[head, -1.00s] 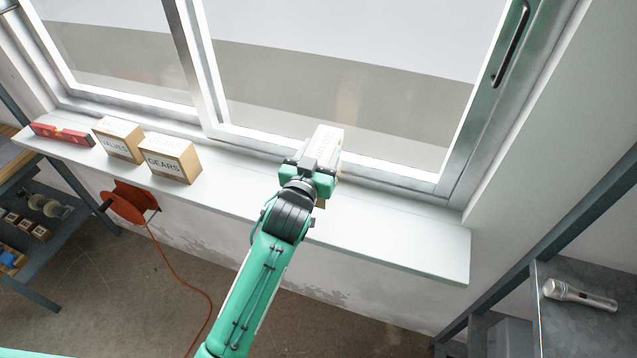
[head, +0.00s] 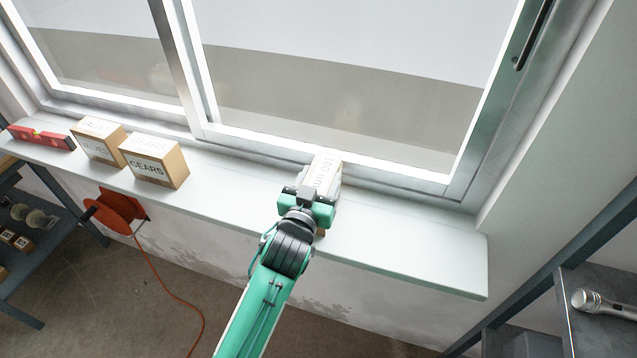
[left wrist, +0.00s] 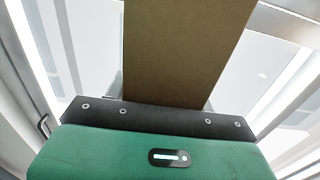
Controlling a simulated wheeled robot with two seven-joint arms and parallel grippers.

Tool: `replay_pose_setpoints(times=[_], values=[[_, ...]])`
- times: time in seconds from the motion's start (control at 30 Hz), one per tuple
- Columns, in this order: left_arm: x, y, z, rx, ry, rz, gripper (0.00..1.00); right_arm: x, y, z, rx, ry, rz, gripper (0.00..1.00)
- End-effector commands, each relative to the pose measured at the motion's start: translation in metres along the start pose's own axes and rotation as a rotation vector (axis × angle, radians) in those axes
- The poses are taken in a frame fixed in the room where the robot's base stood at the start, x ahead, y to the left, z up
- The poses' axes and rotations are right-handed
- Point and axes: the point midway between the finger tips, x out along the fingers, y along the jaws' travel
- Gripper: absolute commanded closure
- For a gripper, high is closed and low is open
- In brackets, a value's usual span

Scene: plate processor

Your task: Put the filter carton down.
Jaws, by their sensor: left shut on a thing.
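The filter carton (head: 323,171) is a box with a pale printed top, at the middle of the white window sill. My left gripper (head: 310,195) is shut on it from the front and hides most of it. In the left wrist view the carton (left wrist: 185,50) shows as a plain brown face rising beyond the gripper's dark edge. The carton's underside is hidden, so I cannot tell whether it touches the sill (head: 420,245). My right gripper is not in view.
The valves carton (head: 98,141), the gears carton (head: 154,161) and a red level (head: 41,138) stand on the sill's left part. The sill right of my gripper is clear. The window frame (head: 390,178) runs behind. A flashlight (head: 604,304) lies on a shelf at right.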

Motion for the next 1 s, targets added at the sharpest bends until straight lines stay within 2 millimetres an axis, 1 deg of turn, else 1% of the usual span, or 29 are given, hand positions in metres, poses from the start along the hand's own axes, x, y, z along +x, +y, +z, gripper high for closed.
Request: replay_pose_setpoints(times=[0.17,0.37,0.4,0.5,0.73,0.87,1.0], values=[[0.000,0.001,-0.002,0.000,0.004,0.001,1.00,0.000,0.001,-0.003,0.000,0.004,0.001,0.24],[0.000,0.000,0.002,0.000,0.003,0.000,1.00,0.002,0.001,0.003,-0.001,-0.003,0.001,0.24],[0.000,0.000,0.003,0.000,0.000,0.000,0.42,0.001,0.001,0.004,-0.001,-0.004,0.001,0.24],[0.000,0.000,0.003,0.000,0.000,0.000,0.24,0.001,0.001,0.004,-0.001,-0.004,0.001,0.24],[0.000,0.000,0.003,0.000,0.001,0.000,0.24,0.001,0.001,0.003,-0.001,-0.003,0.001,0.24],[-0.001,0.000,-0.001,0.001,0.001,0.000,0.24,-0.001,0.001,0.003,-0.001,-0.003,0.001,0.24],[-0.018,0.001,0.003,0.000,0.001,0.001,0.24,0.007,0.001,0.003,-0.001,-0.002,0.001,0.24]])
